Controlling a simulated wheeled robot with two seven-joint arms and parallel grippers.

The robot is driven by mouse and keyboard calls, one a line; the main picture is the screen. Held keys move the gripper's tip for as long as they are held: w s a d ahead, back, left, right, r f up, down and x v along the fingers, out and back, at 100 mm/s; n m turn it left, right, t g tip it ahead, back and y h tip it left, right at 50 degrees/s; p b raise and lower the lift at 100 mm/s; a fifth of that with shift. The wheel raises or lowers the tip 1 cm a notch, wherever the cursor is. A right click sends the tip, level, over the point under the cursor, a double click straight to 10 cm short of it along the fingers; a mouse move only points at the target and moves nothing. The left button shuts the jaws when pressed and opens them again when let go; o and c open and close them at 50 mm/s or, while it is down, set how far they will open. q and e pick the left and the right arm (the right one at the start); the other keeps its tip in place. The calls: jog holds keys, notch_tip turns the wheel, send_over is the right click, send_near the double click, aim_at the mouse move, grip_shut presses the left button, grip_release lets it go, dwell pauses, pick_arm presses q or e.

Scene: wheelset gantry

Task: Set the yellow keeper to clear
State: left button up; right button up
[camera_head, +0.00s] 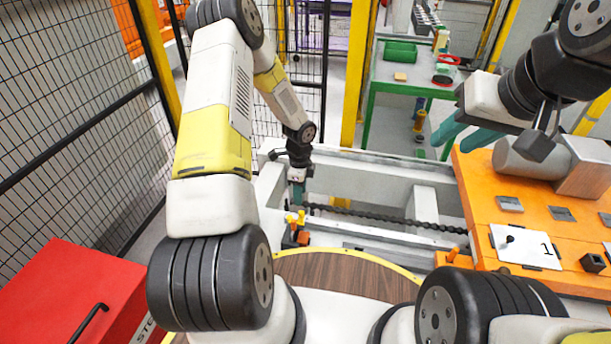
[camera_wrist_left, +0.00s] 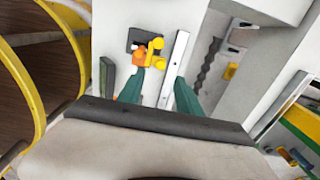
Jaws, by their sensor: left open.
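The yellow keeper (camera_head: 296,218) sits on the pale gantry rail, just below my left gripper in the head view. In the left wrist view the yellow keeper (camera_wrist_left: 154,56) is beside an orange piece (camera_wrist_left: 140,54) and a dark slot plate. My left gripper (camera_head: 298,194) points down at the rail. In the left wrist view its teal fingers (camera_wrist_left: 162,82) are apart, with the keeper just beyond the left finger and nothing held between them. My right gripper (camera_head: 466,136) has its teal fingers spread, above the rail's right end near the orange table.
The orange table (camera_head: 478,195) at the right carries a grey cylinder (camera_head: 530,158), metal plates and a white card marked 1. A dark chain (camera_head: 390,217) runs along the gantry. A red box (camera_head: 70,300) and mesh fence stand at the left; a green bench is behind.

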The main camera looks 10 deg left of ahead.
aim_at(301, 211)
pick_arm(q)
notch_tip(301, 211, down, 9)
jog(key=shift+w+r, duration=0.1)
jog(key=shift+r, duration=0.1)
dwell(0.3)
grip_shut()
